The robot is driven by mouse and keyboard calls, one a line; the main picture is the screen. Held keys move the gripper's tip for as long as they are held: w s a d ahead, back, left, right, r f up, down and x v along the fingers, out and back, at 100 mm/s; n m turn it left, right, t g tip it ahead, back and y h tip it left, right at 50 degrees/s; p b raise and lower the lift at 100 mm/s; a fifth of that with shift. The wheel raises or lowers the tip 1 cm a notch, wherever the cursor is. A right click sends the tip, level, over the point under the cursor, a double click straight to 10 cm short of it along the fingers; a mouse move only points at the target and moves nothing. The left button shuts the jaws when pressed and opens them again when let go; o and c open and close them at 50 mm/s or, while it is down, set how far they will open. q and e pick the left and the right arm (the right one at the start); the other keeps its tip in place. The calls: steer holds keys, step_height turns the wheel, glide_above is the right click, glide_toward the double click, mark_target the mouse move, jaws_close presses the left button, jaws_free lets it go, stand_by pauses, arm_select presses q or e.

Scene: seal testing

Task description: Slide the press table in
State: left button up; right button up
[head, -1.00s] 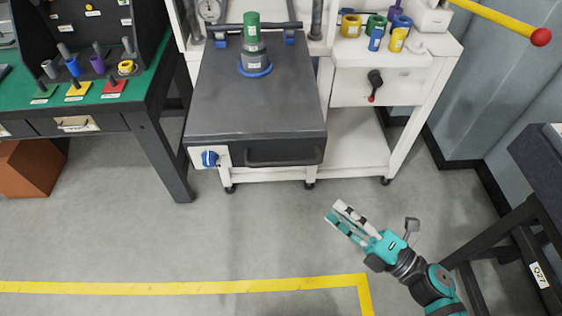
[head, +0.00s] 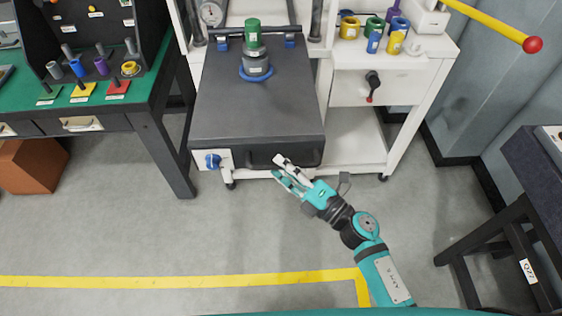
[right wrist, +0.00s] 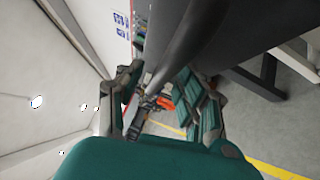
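The press table (head: 225,112) is a dark grey slab jutting out from the white press frame, with a dark bar handle (head: 256,159) on its front face. A grey fitting (head: 256,65) with a green top (head: 252,35) and a blue ring (head: 256,76) stands on it towards the back. My right gripper (head: 278,166) is at the handle's right part, partly covering it. Its fingers are apart in the right wrist view (right wrist: 165,105), with a dark bar close in front, partly between them. I cannot tell whether they touch it. My left gripper is out of view.
A blue knob (head: 212,161) sits on the front left of the press. A white side cabinet (head: 352,88) with a black lever (head: 373,82) stands to the right, holding coloured rings. A green workbench (head: 125,88) is at left. The floor in front is clear.

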steer(key=shift+w+a, duration=0.3)
steer(key=shift+a, duration=0.05)
steer(key=shift+r, duration=0.1)
jaws_close()
